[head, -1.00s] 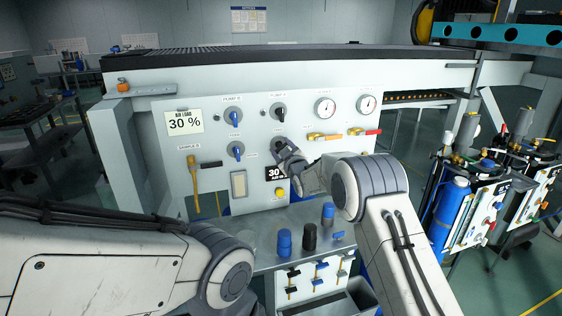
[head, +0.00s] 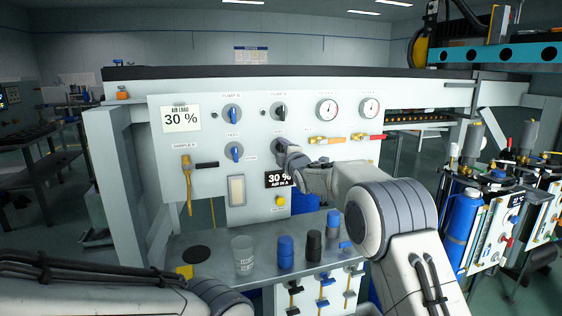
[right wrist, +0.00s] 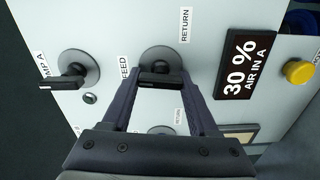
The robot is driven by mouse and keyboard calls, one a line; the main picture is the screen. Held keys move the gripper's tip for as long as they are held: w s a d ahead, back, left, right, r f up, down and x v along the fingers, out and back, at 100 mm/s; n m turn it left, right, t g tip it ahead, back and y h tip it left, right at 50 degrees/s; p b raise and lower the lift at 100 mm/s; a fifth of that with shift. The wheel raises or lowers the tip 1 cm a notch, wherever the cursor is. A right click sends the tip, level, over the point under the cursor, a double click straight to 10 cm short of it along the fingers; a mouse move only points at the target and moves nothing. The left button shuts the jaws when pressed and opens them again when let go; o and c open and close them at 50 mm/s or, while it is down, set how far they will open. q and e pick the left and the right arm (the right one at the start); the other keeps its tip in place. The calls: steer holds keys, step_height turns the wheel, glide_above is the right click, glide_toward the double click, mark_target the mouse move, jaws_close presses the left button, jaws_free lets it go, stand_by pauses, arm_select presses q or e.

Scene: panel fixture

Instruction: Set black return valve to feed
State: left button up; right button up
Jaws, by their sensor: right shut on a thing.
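The black return valve (right wrist: 160,62) is a round dial with a black bar handle on the white panel, below the black pump A knob (head: 279,111) in the head view. My right gripper (right wrist: 160,88) is at this valve, its fingers shut on the handle. In the head view my right gripper (head: 290,156) covers most of the dial. In the right wrist view the FEED label (right wrist: 124,68) is left of the dial and the RETURN label (right wrist: 185,25) is above right. The handle's exact pointing is hard to tell. My left gripper is out of view.
Left of the valve are blue knobs (head: 235,152) and a yellow-handled lever (head: 187,185). Two gauges and red and yellow valve handles (head: 326,140) are to the right. Below, a grey shelf (head: 215,262) carries a clear cup (head: 243,256), blue and black cylinders.

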steer(key=shift+a+n+b, duration=0.1)
steer(key=shift+n+b, duration=0.5)
steer(key=shift+n, duration=0.1)
steer(key=o, duration=1.4)
steer(key=shift+s, duration=0.1)
steer(key=shift+s+d+b, duration=0.25)
steer(key=shift+s+b, duration=0.1)
steer(key=shift+s, duration=0.15)
steer(key=b+v, duration=0.2)
steer(key=v, duration=0.7)
steer(key=shift+s, duration=0.15)
